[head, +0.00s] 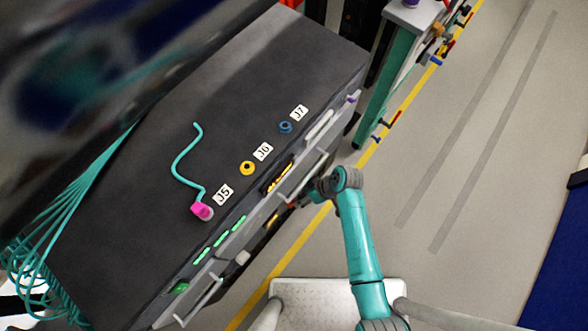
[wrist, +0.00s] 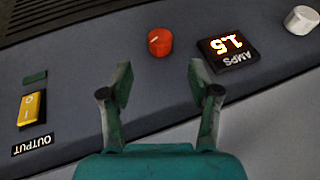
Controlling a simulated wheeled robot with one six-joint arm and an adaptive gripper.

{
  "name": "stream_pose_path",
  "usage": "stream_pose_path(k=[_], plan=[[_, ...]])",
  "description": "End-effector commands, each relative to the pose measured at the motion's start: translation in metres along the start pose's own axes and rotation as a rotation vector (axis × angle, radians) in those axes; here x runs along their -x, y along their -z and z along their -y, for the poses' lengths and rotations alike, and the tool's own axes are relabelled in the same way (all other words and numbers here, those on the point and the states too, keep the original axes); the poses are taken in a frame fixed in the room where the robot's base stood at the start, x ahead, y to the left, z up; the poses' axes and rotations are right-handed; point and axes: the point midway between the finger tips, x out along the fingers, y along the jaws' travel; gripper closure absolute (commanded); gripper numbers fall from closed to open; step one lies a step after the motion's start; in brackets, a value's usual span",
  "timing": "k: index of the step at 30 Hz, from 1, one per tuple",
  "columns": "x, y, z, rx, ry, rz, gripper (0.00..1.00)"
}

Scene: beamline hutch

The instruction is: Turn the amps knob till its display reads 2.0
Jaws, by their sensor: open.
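The AMPS display (wrist: 227,50) shows orange digits, upside down in the wrist view, that seem to read 1.5. A red knob (wrist: 160,41) with a pale pointer line sits just left of it, and a white knob (wrist: 301,19) sits to its right. No mark shows which knob drives the display. My gripper (wrist: 160,78) is open and empty in front of the panel, its fingers apart on either side of the red knob in the picture and not seen to touch it. In the head view my gripper (head: 293,205) is small beside the cabinet front, and the knobs cannot be made out.
A yellow OUTPUT switch (wrist: 31,108) sits at left on the same panel. The dark cabinet (head: 130,215) bears a pink plug (head: 202,211) with a teal cable, and yellow (head: 247,168) and blue (head: 286,127) sockets. Floor (head: 470,150) to the right is clear.

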Motion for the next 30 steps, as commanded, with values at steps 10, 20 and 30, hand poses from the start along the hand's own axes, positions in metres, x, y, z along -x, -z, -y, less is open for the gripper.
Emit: stream_pose_path(k=[10,20,30], plan=[[-0.06,0.001,0.0,0.001,0.0,0.001,0.39],[-0.081,0.0,0.0,0.0,-0.002,0.0,0.39],[-0.081,0.0,0.0,-0.001,-0.002,-0.001,0.66]])
